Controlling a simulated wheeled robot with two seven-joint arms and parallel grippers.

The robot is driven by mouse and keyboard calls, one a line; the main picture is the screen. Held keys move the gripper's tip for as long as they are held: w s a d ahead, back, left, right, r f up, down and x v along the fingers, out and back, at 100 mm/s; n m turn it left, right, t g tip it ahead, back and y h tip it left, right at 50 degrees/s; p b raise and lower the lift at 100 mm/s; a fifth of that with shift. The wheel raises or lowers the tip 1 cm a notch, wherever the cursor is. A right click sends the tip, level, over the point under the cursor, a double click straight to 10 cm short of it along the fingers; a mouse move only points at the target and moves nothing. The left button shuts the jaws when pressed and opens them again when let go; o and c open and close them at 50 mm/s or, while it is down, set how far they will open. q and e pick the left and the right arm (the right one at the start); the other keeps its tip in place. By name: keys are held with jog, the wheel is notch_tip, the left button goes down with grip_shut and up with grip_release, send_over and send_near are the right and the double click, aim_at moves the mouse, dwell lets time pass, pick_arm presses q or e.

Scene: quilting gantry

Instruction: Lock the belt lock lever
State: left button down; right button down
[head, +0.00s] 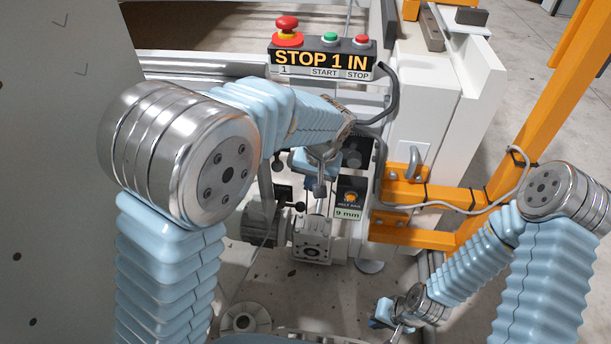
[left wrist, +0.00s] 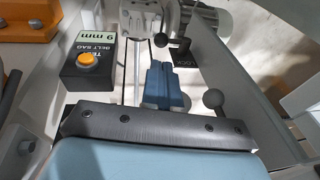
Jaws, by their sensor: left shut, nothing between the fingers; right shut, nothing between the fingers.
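The belt lock lever, a short rod with a black ball knob (head: 300,207), points toward the yellow-button box in the head view. In the left wrist view its knob (left wrist: 160,40) stands beside a dark plate (left wrist: 186,56) lettered LOCK. My left gripper (head: 318,185) is over the machine near the lever; its blue fingers (left wrist: 165,85) are together and empty. In the left wrist view they lie below the knob, with a visible gap. The arm hides part of the panel in the head view. My right gripper (head: 384,320) is low at the front, shut and away from the lever.
A second ball-knob lever (left wrist: 212,98) stands right of the left fingers. The belt-sag box (head: 348,198) with a yellow button reads 9 mm. A control box (head: 322,58) with an emergency stop is behind. An orange frame (head: 430,205) bounds the right side.

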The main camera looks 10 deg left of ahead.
aim_at(302, 204)
pick_arm(q)
jog(key=shift+w+d+r, duration=0.1)
jog(key=shift+w+r, duration=0.15)
jog(key=shift+r, duration=0.3)
jog(key=shift+w+r, duration=0.2)
jog(key=shift+r, duration=0.35)
pick_arm(e)
jog(key=shift+w+r, duration=0.15)
jog(key=shift+w, duration=0.25)
pick_arm(q)
jog(key=shift+f, duration=0.15)
